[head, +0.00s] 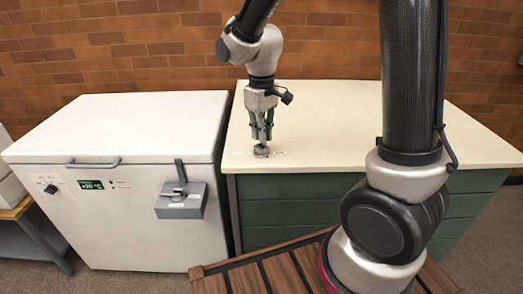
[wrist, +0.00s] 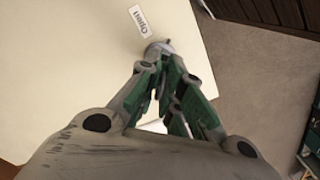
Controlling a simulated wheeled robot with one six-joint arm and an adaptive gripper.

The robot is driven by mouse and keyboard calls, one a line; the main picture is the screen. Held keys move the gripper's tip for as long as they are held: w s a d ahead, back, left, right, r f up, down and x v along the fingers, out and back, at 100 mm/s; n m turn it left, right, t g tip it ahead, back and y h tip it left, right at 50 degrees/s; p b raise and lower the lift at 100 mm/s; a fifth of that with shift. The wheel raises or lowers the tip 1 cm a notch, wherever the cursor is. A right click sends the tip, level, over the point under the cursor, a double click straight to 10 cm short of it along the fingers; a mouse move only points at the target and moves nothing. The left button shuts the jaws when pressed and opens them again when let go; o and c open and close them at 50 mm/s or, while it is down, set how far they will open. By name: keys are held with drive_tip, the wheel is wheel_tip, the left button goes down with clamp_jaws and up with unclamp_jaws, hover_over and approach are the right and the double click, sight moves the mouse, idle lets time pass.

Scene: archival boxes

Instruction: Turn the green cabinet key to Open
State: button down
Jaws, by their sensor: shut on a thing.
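The green cabinet (head: 340,205) has a cream top, and a small grey metal key lock (head: 261,151) stands near its front left corner. My gripper (head: 262,138) points straight down over the lock, its fingertips shut on the key there. The key is mostly hidden by the fingers, so its angle is not clear. In the wrist view the grey metal of the lock (wrist: 157,47) shows just beyond the fingertips. A white label reading "Open" (wrist: 138,21) lies on the top beside it. Small labels flank the lock in the head view, too small to read.
A white chest freezer (head: 120,190) with a grey latch box (head: 181,200) stands close to the cabinet's left. A brown slatted wooden surface (head: 290,272) lies in front. A brick wall is behind. The rest of the cream top (head: 335,120) is bare.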

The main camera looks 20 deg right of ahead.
drive_tip(key=shift+n, duration=0.4)
drive_tip(key=n, duration=0.4)
drive_tip(key=shift+n, duration=1.2)
drive_tip(key=n, duration=0.4)
drive_tip(key=c, duration=1)
unclamp_jaws()
drive_tip(key=shift+o, duration=0.2)
drive_tip(key=shift+r, duration=4.5)
